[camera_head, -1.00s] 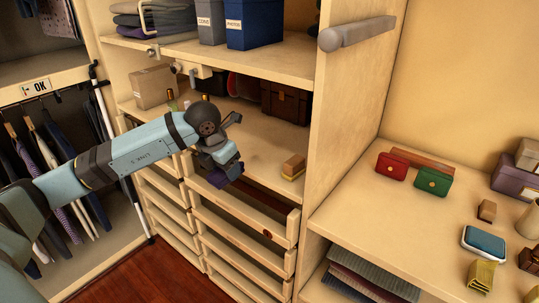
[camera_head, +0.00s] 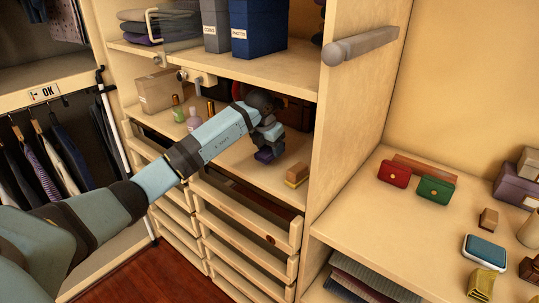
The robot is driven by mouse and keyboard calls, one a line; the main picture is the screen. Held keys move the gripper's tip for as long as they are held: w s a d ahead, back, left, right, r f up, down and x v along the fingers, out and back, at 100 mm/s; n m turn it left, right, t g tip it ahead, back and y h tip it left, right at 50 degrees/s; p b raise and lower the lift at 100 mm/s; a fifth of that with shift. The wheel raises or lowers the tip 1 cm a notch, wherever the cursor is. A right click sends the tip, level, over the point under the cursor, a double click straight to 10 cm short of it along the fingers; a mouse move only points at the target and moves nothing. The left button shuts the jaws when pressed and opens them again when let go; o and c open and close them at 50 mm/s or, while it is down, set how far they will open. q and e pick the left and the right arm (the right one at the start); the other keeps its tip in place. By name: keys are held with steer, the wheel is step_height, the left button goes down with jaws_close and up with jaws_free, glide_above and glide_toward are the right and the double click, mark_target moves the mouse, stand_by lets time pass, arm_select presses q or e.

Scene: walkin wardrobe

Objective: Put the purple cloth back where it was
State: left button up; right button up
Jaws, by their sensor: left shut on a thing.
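My left arm reaches in from the left, and its gripper (camera_head: 268,148) is over the wooden shelf above the drawers. It is shut on a small dark purple cloth (camera_head: 264,155), which is folded or bunched and mostly hidden by the fingers. I cannot tell whether the cloth touches the shelf (camera_head: 238,158) or hangs just above it. A brush or block in tan and yellow (camera_head: 297,174) lies to the right of the gripper. My right gripper is not in view.
Below the shelf, a drawer (camera_head: 246,212) stands pulled out. Small bottles (camera_head: 178,108) and a cardboard box (camera_head: 161,90) are left on the shelf. A vertical panel (camera_head: 345,120) bounds it on the right; red (camera_head: 393,174) and green (camera_head: 436,190) purses lie beyond.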

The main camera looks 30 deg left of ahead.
arm_select(q)
step_height(320, 180, down, 3)
steer(key=shift+f, duration=0.1)
steer(key=o, duration=0.8)
steer(key=shift+o, duration=0.2)
